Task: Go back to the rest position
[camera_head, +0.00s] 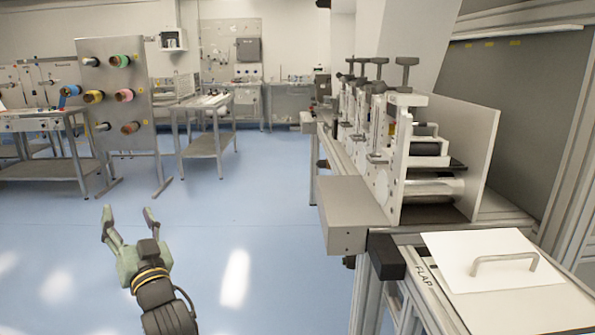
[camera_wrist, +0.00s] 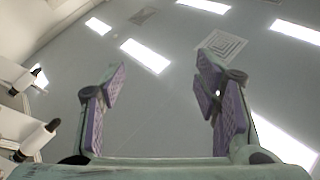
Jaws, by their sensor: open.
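My gripper (camera_head: 128,226) is in the lower left of the head view, over the blue floor, with its two fingers spread apart and pointing away from me. Nothing is between the fingers. In the wrist view my gripper (camera_wrist: 160,95) also shows open and empty, with purple pads on both fingers. Behind the fingers in that view are the ceiling, bright light panels (camera_wrist: 146,56) and a square vent (camera_wrist: 221,44). The gripper is clear of the converter machine (camera_head: 420,150), which stands to its right.
A flap plate (camera_head: 455,255) with a handle lies at the lower right. A grey panel with colored spools (camera_head: 115,70) stands at the left. A workbench (camera_head: 30,122) and a metal table (camera_head: 205,145) stand farther back. The blue floor (camera_head: 245,205) between is clear.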

